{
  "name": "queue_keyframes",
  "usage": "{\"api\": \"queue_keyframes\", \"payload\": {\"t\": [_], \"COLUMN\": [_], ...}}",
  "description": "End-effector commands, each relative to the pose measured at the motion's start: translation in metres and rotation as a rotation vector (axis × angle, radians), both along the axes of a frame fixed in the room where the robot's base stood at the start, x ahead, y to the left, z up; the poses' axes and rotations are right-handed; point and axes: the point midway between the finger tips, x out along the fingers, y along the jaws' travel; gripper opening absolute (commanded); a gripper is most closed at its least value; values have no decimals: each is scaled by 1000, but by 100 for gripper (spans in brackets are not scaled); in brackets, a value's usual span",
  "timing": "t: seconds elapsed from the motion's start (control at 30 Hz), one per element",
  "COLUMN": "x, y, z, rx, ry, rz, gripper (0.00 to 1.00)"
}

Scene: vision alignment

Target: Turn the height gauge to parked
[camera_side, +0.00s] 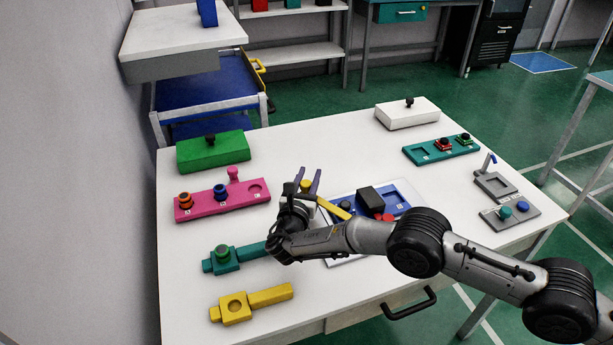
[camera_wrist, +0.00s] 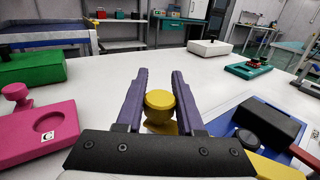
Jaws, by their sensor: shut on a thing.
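A yellow arm (camera_side: 334,210) with a round yellow knob (camera_side: 306,186) at its end reaches out from a blue panel on a white base; I take it for the height gauge. My gripper (camera_side: 309,173) has its two purple fingers on either side of the knob and is shut on it. In the wrist view the knob (camera_wrist: 159,100) stands between the fingers (camera_wrist: 160,77). Part of the yellow arm (camera_wrist: 275,168) shows at the lower right there. The arm's pivot and any parked mark are hidden or too small to tell.
The blue panel (camera_side: 401,197) carries a dark block (camera_side: 370,199) and red parts close right of my gripper. A pink block (camera_side: 214,207) lies left, with a green box (camera_side: 213,151) behind. Teal (camera_side: 222,262) and yellow (camera_side: 268,297) fixtures lie in front. The table behind my gripper is clear.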

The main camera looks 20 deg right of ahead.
Motion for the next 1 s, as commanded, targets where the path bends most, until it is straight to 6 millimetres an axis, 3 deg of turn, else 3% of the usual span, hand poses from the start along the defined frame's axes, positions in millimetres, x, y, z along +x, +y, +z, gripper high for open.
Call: {"api": "queue_keyframes", "payload": {"t": [0.4,0.9,0.93,1.0], "x": [-3,-3,-3,-3], "y": [-3,-4,-4,-4], "z": [0,0,0,0], "rx": [-1,-3,-3,-3], "ry": [-2,-1,-1,-1], "rz": [-124,-138,-138,-137], "gripper": [0,0,38,51]}}
